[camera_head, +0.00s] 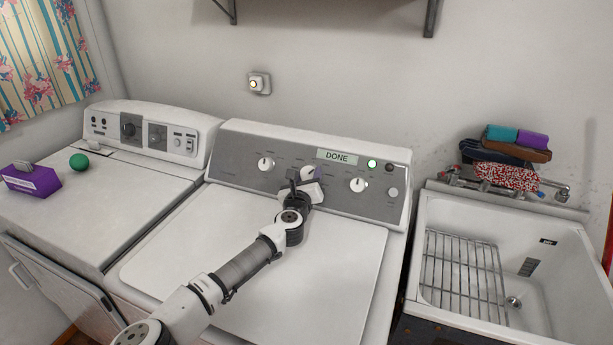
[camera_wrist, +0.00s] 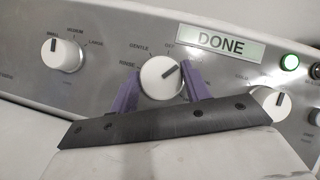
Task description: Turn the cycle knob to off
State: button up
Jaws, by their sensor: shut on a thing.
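The cycle knob (camera_wrist: 160,77) is a white round dial in the middle of the washer's grey control panel. My gripper (camera_wrist: 162,86) has its purple fingers on either side of this knob, shut on it. The knob's dark pointer mark is tilted to the upper right. The labels "GENTLE" and "RINSE" show to its upper left and left; a label above it is too small to read surely. In the head view my gripper (camera_head: 309,176) is at the panel and mostly hides the knob. The display (camera_wrist: 221,44) reads "DONE" and a green light (camera_wrist: 290,62) is lit.
Two other white knobs flank it, one on the left (camera_head: 265,163) and one on the right (camera_head: 357,185). The washer lid (camera_head: 330,255) is closed below my arm. A dryer (camera_head: 90,215) with a purple box (camera_head: 35,182) and green ball (camera_head: 79,161) stands left; a sink (camera_head: 540,235) stands right.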

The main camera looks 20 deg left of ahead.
jog(key=n+g+y, duration=0.1)
jog(key=n, duration=0.2)
jog(key=n+y, duration=0.2)
jog(key=shift+d+n+g, duration=0.15)
jog(key=shift+n+g, duration=0.25)
jog(key=shift+r+n+g+y, duration=0.1)
jog(key=shift+n+g+y, duration=0.55)
jog(key=shift+n, duration=1.25)
jog(key=shift+g, duration=0.25)
jog(key=o, duration=1)
jog(key=b+v, duration=0.5)
jog(key=v, duration=0.8)
jog(key=shift+s, duration=0.35)
jog(key=shift+d+r, duration=0.1)
